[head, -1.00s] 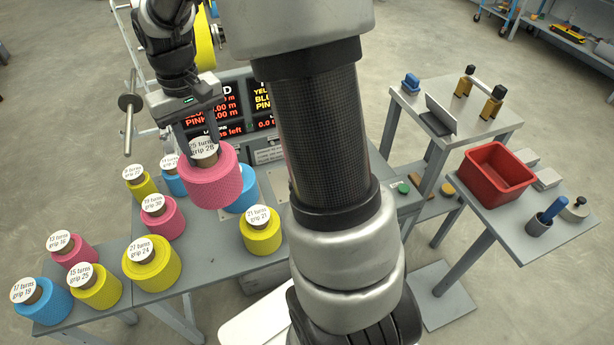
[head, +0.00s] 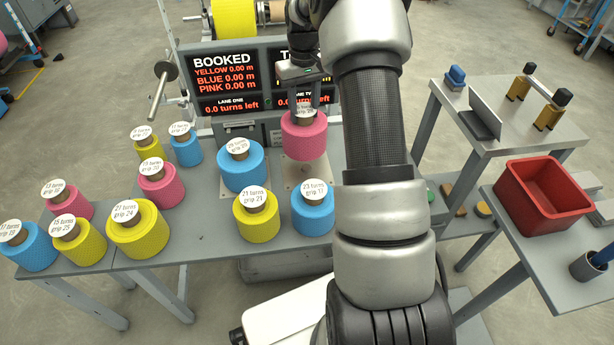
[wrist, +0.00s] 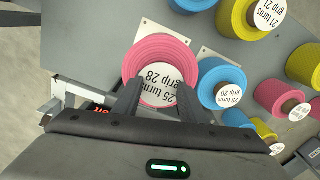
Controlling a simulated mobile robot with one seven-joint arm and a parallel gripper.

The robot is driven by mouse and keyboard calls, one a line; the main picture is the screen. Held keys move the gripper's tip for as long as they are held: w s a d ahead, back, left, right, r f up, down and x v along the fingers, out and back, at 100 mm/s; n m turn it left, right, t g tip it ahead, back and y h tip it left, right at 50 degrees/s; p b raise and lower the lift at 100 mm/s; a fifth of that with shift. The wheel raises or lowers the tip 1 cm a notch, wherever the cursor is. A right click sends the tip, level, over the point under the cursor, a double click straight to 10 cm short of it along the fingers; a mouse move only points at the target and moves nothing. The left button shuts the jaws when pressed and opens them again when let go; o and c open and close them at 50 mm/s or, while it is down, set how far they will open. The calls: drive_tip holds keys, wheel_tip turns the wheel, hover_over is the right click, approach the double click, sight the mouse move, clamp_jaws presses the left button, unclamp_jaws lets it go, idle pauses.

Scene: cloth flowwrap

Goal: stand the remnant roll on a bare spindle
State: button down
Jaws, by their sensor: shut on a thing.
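My gripper (head: 303,100) is shut on the core of a pink roll (head: 304,138) labelled "25 turns grip 28". The roll is upright at the back of the bench, over a pale square plate (head: 291,170). In the wrist view the pink roll (wrist: 150,52) sits between the fingers and covers part of a plate (wrist: 152,27). No bare spindle shows; anything under the roll is hidden. I cannot tell whether the roll touches the plate. A blue roll (head: 241,172) stands just left of it, by a second plate (wrist: 205,52).
A blue roll (head: 313,213) and a yellow roll (head: 256,222) stand in front of the pink one. Several other rolls stand to the left. The display (head: 235,85) is close behind. A red bin (head: 545,215) is on the right side table.

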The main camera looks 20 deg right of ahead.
wheel_tip(320, 180, down, 10)
drive_tip(key=b, duration=0.2)
drive_tip(key=shift+d+f, duration=0.25)
drive_tip(key=shift+d, duration=0.15)
drive_tip(key=shift+w+f+b, duration=0.1)
drive_tip(key=shift+b, duration=0.2)
drive_tip(key=shift+f, duration=0.15)
drive_tip(key=c, duration=1.1)
unclamp_jaws()
